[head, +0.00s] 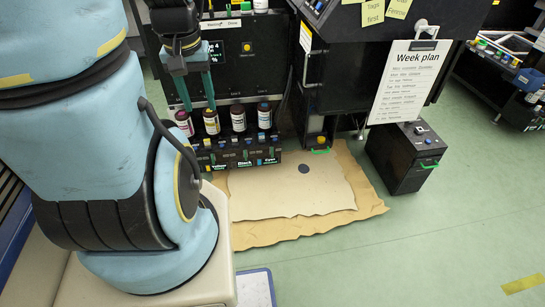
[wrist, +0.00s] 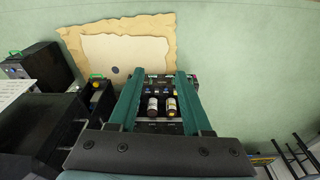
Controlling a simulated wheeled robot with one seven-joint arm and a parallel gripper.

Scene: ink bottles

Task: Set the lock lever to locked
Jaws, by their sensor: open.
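My gripper (head: 200,108) is open and points down in front of the dark machine, its green fingers close to the row of ink bottles. In the wrist view the open fingers (wrist: 160,76) frame part of the bottle row, with nothing held. The bottles are a magenta-marked bottle (head: 184,123), a yellow-marked bottle (head: 211,121), a black-marked bottle (head: 238,118) and a cyan-marked bottle (head: 264,116), all upright. Below them is a front panel (head: 238,158) with colour labels and small controls. I cannot tell which part is the lock lever or how it is set.
Tan sheets (head: 290,190) with a dark round spot lie on the green floor before the machine. A black box (head: 405,160) with a green handle stands to the right. A sheet headed "Week plan" (head: 407,82) hangs above it. Open floor lies at the lower right.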

